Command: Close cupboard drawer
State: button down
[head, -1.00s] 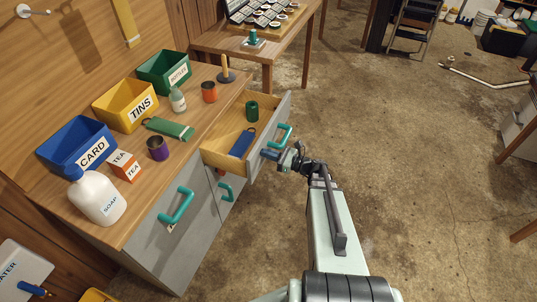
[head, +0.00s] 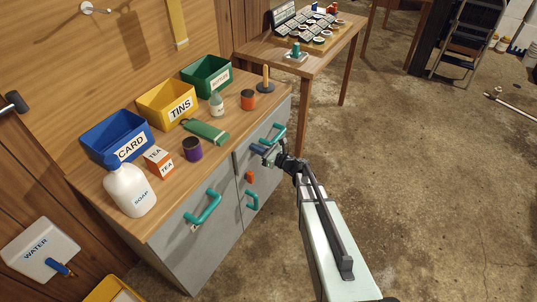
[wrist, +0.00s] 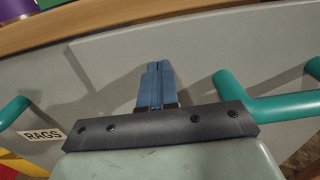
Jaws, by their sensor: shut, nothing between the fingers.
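The cupboard (head: 180,248) is grey with a wooden top and teal handles. Its drawer (head: 256,160), at the upper right of the front, is in flush with the cupboard face, and its inside is hidden. The drawer's teal handle (head: 272,137) is beside my gripper (head: 257,149). In the wrist view my gripper's blue fingers (wrist: 155,88) are together and empty, up against or very close to the grey front, left of a teal handle (wrist: 270,104). I cannot tell whether the fingers touch the front.
On the cupboard top stand blue, yellow and green bins (head: 207,76), a soap bottle (head: 130,190), a tea box (head: 159,161) and cups. A wooden table (head: 300,62) stands behind.

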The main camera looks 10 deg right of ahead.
jog(key=shift+x, duration=0.9)
jog(key=v, duration=1.4)
